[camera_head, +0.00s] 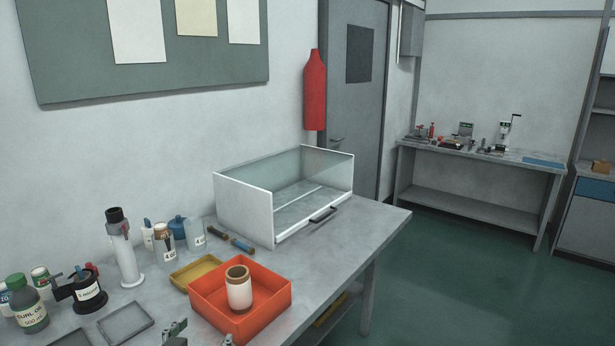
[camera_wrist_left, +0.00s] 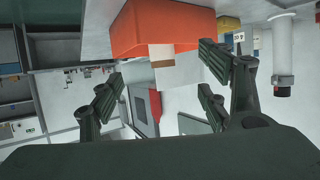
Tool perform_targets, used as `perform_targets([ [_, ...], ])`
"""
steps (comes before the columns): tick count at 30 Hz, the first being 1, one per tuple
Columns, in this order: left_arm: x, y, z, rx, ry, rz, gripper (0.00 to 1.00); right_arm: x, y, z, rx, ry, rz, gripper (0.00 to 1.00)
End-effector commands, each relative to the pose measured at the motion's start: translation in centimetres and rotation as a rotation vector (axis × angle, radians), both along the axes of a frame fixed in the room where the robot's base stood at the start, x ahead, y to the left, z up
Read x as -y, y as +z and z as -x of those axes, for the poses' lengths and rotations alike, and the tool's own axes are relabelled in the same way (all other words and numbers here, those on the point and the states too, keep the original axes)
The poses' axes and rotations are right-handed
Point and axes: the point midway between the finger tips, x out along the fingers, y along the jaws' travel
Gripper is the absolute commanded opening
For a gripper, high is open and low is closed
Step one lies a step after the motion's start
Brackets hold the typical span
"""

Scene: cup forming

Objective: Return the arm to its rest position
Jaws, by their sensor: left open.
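My left gripper (camera_head: 201,335) shows only by its fingertips at the bottom edge of the head view, in front of the orange tray. In the left wrist view the left gripper (camera_wrist_left: 160,85) has its fingers spread, with nothing held between them. A white cup with a brown rim (camera_head: 239,290) stands upright inside the orange tray (camera_head: 282,298). The cup also shows in the left wrist view (camera_wrist_left: 178,72), beyond the fingers and apart from them, with the tray (camera_wrist_left: 135,32) behind it; that view is upside down. My right gripper is not in view.
A glass-sided white enclosure (camera_head: 244,208) stands at the back of the bench. A yellow tray (camera_head: 196,270), a white column with a black top (camera_head: 123,255), a green bottle (camera_head: 28,305) and a grey tray (camera_head: 126,323) lie left. The bench's right end (camera_head: 375,222) is clear.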

Motion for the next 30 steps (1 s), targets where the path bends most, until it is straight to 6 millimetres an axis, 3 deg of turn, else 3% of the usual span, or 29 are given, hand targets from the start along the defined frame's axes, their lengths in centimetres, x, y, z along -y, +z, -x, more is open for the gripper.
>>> perform_targets([
  [6, 0.3, -2.4, 2.5, -0.079, 0.002, -0.014, 0.7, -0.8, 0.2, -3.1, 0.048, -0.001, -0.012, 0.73],
  [14, 0.7, -6.4, 7.5, -0.232, 0.002, -0.043, 0.7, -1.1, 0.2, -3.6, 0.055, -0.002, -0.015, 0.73],
  [24, 1.1, -12.0, 18.2, -0.526, -0.019, -0.092, 0.7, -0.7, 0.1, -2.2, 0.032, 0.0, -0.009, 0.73],
  [30, 1.3, -14.0, 25.1, -0.705, -0.043, -0.114, 0.7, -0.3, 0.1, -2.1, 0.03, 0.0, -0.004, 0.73],
])
